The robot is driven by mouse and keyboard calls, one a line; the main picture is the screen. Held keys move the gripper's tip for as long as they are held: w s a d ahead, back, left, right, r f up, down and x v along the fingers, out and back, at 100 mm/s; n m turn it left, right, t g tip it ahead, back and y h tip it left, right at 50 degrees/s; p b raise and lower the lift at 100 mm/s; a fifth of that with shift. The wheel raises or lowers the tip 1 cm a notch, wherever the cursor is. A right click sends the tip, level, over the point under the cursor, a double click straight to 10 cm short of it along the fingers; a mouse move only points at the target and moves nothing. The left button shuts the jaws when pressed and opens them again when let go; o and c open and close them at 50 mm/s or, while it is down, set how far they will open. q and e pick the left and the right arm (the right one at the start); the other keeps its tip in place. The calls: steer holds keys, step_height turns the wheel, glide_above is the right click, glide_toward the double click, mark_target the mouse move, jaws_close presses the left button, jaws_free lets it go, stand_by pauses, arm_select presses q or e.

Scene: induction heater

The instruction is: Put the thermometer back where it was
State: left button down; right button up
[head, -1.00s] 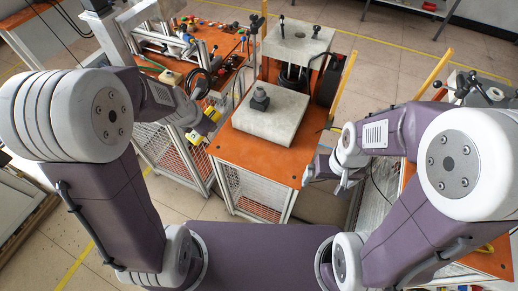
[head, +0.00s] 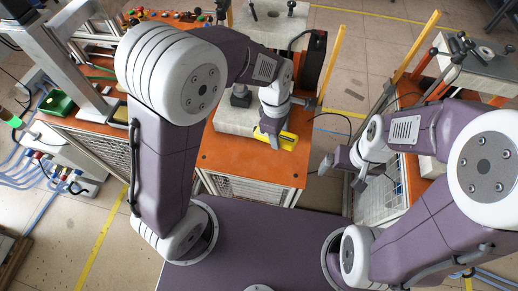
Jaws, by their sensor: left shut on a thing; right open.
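The yellow thermometer (head: 289,141) is held in my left gripper (head: 273,138) over the front right part of the orange table, beside the grey block. My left gripper is shut on it, and the fingers and wrist hide part of it. I cannot tell whether the thermometer touches the table top. My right gripper (head: 341,174) is open and empty, off to the right of the orange table's edge.
The orange table (head: 226,153) carries a grey slab (head: 233,121) with a dark fitting (head: 240,96), partly behind my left arm. Yellow posts (head: 338,54) stand at its right. Another bench (head: 478,65) with equipment is at far right. The table's front is bare.

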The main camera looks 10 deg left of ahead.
mark_target(294, 145)
arm_select(q)
steer(key=shift+m+g+y, duration=0.3)
steer(key=shift+m+y, duration=0.4)
steer(key=shift+m, duration=0.1)
steer(key=s+d, duration=0.1)
steer(key=d+f, duration=0.1)
steer(key=d, duration=0.1)
steer(key=s+d+f, duration=0.1)
steer(key=shift+s+d+f+b, duration=0.1)
steer(key=shift+s+d+b, duration=0.15)
steer(key=shift+s+b, duration=0.1)
steer(key=a+f, duration=0.2)
steer(key=a, duration=0.2)
steer(key=w+a+f, duration=0.1)
steer(key=a+f, duration=0.1)
steer(key=a, duration=0.1)
steer(key=w+a+f, duration=0.1)
steer(key=a+f, duration=0.2)
steer(key=a, duration=0.1)
steer(key=shift+a, duration=0.35)
steer(key=shift+f, duration=1.95)
steer(key=shift+f, duration=0.1)
steer(key=c, duration=0.7)
jaws_free()
